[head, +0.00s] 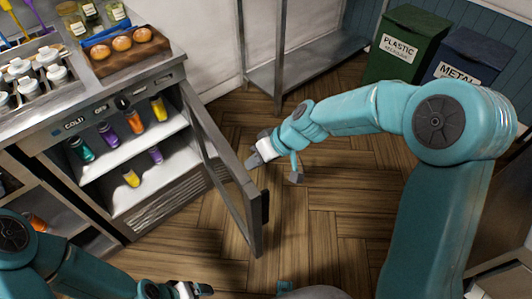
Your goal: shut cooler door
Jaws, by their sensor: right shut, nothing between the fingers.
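The cooler (62,137) stands at the left, with a "COLD" label on its front panel. Its metal-framed door (253,225) is swung open, jutting out over the floor, with a dark handle (265,207) at its free edge. Coloured bottles stand on the shelves inside. My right gripper (254,161) is shut and empty, by the upper part of the door on its outer side. I cannot tell whether it touches the door. My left gripper (196,289) is low at the bottom edge, in front of the cooler; its fingers are too small to read.
A wooden board (127,57) with round orange-brown items lies on the counter, near jars and lidded containers. A metal shelf rack (310,50) stands at the back. A green plastic bin (402,45) and a blue metal bin (468,57) are at the back right. The wooden floor between is clear.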

